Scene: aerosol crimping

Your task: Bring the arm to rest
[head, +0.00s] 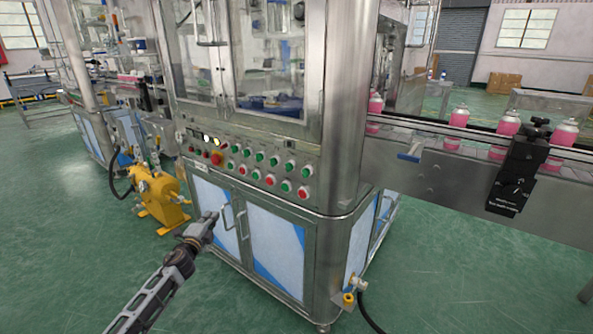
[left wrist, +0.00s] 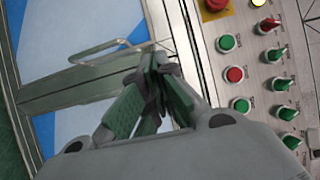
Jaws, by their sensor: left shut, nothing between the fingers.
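My left gripper (head: 208,217) is in front of the lower cabinet doors of the steel crimping machine (head: 345,110), just below its button panel (head: 250,165). In the left wrist view the left gripper (left wrist: 155,65) has its fingers together with nothing between them. It appears close to a door handle (left wrist: 110,52); I cannot tell whether they touch. My left arm (head: 150,295) reaches in from the lower left. My right gripper is not in view.
The panel carries green and red buttons and a red emergency stop (head: 217,158). A yellow machine (head: 160,195) stands on the floor at left. Pink cans (head: 508,124) stand on a conveyor (head: 450,175) at right. Green floor (head: 440,270) is open in front.

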